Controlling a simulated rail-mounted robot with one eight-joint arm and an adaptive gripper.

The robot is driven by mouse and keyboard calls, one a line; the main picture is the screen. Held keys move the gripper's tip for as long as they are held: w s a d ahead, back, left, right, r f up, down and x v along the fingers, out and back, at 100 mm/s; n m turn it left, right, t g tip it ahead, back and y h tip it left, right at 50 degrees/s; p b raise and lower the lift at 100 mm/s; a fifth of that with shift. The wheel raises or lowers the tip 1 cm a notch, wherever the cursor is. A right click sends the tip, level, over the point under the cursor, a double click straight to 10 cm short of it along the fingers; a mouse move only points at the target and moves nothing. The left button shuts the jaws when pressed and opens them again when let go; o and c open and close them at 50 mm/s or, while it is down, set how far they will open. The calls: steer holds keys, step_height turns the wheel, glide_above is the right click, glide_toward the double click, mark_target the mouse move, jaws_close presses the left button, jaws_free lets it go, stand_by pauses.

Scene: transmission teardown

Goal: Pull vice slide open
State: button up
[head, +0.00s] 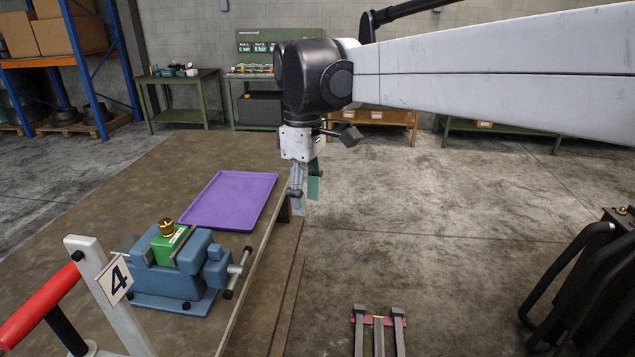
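A blue vice (165,278) stands on the brown table at lower left. Its slide with the movable jaw (215,268) is at the right end, with a bar handle (236,275) across its front. A green block (168,245) with a brass knob on top sits between the jaws. I cannot tell whether the jaws press on it. My gripper (305,192) points down, above and to the right of the vice, near the table's right edge and apart from the vice. One grey and one green finger part show; their opening is unclear at this angle.
A purple tray (228,200) lies empty on the table behind the vice. A white post with a "4" sign (115,280) and a red handle (40,305) stand at front left. A forked metal piece (379,330) is at lower middle. Open floor lies right of the table.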

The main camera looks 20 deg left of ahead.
steer(key=s+a+n+p, duration=0.1)
steer(key=s+a+n, duration=0.1)
steer(key=a, duration=0.7)
steer(key=n+p, duration=0.2)
glide_above(214, 247)
step_height(214, 247, down, 13)
steer(key=shift+w+f+p, duration=0.1)
steer(key=shift+f+p, duration=0.05)
steer(key=shift+p, duration=0.25)
jaws_close()
